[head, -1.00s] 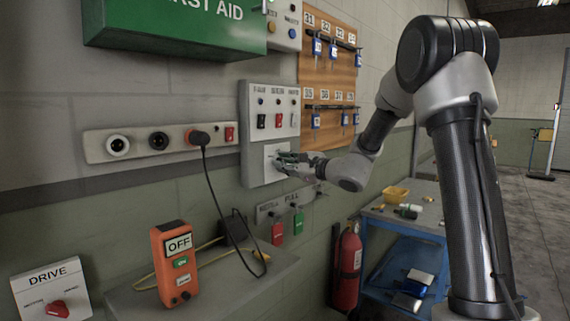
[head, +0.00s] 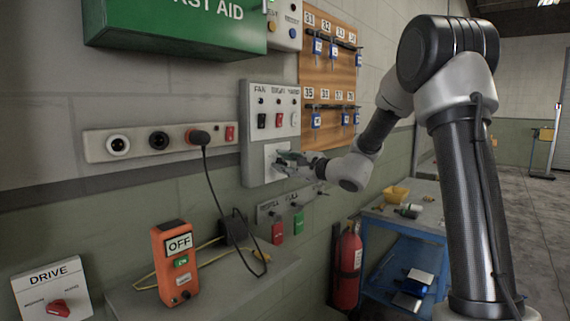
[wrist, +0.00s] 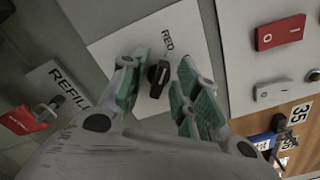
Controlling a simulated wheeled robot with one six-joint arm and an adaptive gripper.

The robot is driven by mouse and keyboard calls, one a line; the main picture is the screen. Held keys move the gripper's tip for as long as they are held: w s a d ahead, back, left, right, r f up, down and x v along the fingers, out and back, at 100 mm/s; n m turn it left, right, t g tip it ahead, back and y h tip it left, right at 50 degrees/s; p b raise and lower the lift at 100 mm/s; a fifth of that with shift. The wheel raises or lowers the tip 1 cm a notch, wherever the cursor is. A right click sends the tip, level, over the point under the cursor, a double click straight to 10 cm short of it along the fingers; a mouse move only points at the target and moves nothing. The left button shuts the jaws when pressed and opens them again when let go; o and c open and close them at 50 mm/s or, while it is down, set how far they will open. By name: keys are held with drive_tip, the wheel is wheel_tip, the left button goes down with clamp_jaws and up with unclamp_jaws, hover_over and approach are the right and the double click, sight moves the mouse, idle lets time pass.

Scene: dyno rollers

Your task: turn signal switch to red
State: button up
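The signal switch is a small black knob (wrist: 158,76) on a white plate (wrist: 110,50) in the wrist view. The word RED is printed on the plate beside the knob; other labels are hidden. My gripper (wrist: 163,68) is open, with one green-padded finger on each side of the knob. Small gaps seem to show between the pads and the knob. In the head view my gripper (head: 286,160) is at the white plate (head: 269,152) low on the grey wall panel (head: 250,120) and hides the knob.
Rocker switches (head: 278,120) sit just above on the same panel. Below are hanging red (head: 277,232) and green tags. A socket strip (head: 100,146) with a plugged cable is left of the panel. A fire extinguisher (head: 347,268) and blue cart (head: 400,240) stand below right.

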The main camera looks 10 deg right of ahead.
drive_tip(key=v, duration=1.2)
drive_tip(key=shift+f, duration=0.15)
